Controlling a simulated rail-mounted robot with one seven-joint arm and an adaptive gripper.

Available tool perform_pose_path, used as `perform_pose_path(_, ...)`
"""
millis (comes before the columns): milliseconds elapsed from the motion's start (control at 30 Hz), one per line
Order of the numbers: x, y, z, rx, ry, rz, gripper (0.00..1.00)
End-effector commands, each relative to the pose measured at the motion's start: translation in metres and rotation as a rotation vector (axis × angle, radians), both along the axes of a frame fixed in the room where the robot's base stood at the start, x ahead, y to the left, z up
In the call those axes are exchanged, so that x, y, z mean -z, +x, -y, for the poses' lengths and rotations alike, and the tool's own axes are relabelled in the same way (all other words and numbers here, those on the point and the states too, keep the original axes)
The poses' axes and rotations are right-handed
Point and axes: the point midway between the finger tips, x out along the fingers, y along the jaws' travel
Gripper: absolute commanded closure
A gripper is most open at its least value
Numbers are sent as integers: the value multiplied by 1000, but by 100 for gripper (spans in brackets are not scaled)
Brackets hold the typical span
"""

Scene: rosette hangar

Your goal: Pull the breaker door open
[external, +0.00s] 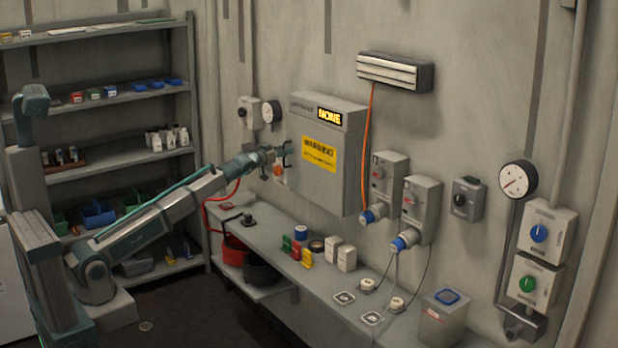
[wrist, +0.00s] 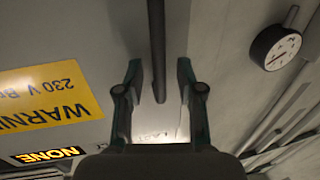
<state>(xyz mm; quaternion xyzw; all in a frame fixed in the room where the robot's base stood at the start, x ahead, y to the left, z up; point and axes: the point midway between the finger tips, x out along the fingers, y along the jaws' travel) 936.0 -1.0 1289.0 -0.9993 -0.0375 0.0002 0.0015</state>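The grey breaker box (external: 335,190) hangs on the back wall, its front door looking shut. My gripper (external: 284,154) is at this handle. In the wrist view my gripper (wrist: 158,75) is open, with one finger on each side of the bar and visible gaps to both. The handle's far end is out of the wrist view.
A round gauge (external: 271,111) is on the wall left of the box. A workbench (external: 310,288) below carries several small items. Sockets with an orange cable (external: 370,140) are to the right. A shelf unit (external: 115,97) stands at left.

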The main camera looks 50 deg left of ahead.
Motion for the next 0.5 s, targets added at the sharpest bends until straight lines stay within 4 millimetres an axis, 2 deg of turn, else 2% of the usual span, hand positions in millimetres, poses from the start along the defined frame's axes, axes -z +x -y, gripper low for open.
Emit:
perform_pose_path(300,1,3,0,0,0,0,63)
perform_pose_path(367,1,3,0,0,0,0,71)
perform_pose_path(500,0,2,0,0,0,0,94)
